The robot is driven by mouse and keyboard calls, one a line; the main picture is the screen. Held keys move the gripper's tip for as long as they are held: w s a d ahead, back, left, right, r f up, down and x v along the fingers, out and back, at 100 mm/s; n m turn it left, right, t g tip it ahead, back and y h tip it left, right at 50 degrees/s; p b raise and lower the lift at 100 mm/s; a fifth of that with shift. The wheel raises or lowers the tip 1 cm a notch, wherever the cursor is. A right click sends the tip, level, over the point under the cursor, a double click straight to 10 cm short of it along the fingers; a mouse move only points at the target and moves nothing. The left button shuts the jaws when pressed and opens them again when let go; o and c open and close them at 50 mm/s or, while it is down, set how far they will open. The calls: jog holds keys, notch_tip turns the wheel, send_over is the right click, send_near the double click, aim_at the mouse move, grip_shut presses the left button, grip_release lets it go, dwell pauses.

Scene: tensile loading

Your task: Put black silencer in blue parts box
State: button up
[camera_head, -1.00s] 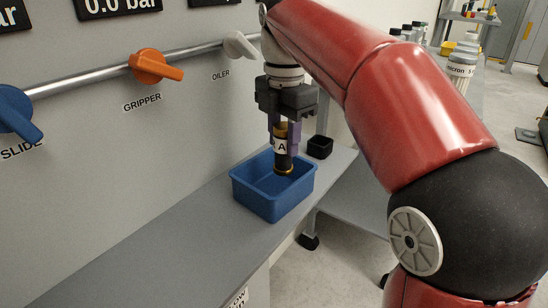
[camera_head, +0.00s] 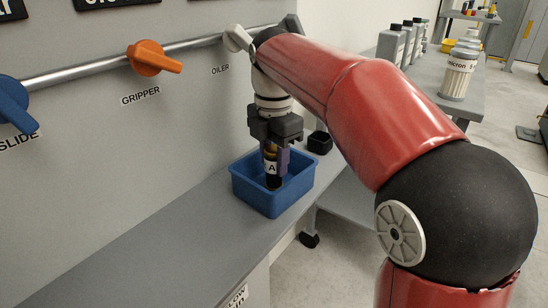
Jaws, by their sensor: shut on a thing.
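My gripper (camera_head: 275,160) points down over the blue parts box (camera_head: 257,197) on the grey shelf. It is shut on the black silencer (camera_head: 272,181), a dark cylinder with a brass-coloured upper part and a white label marked "A". The silencer is upright, and its lower end is inside the box opening. I cannot tell whether it touches the box floor. The fingers hide part of the silencer's sides.
A small black box (camera_head: 319,142) stands on the shelf behind the blue box. An orange lever (camera_head: 152,58) and a blue lever (camera_head: 14,104) are on the wall pipe. The shelf (camera_head: 150,235) in front of the box is clear.

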jog(key=shift+f, duration=0.2)
jog(key=o, duration=1)
jog(key=shift+r, duration=0.1)
notch_tip(320, 180, up, 12)
jog(key=shift+r+p, duration=0.1)
jog(key=shift+p, duration=1.1)
jog(key=s+d+f+m+t, duration=0.2)
jog(key=s+d+f+m, duration=0.5)
jog(key=s+f+m, duration=0.3)
jog(key=s+d+f+m+t, duration=0.3)
jog(key=s+d+f+m, duration=0.4)
jog(key=m, duration=0.8)
jog(key=s+f, duration=0.2)
jog(key=s, duration=0.1)
jog(key=shift+s+f+m+t, duration=0.15)
jog(key=shift+f+m+t, duration=0.15)
jog(key=shift+f, duration=0.05)
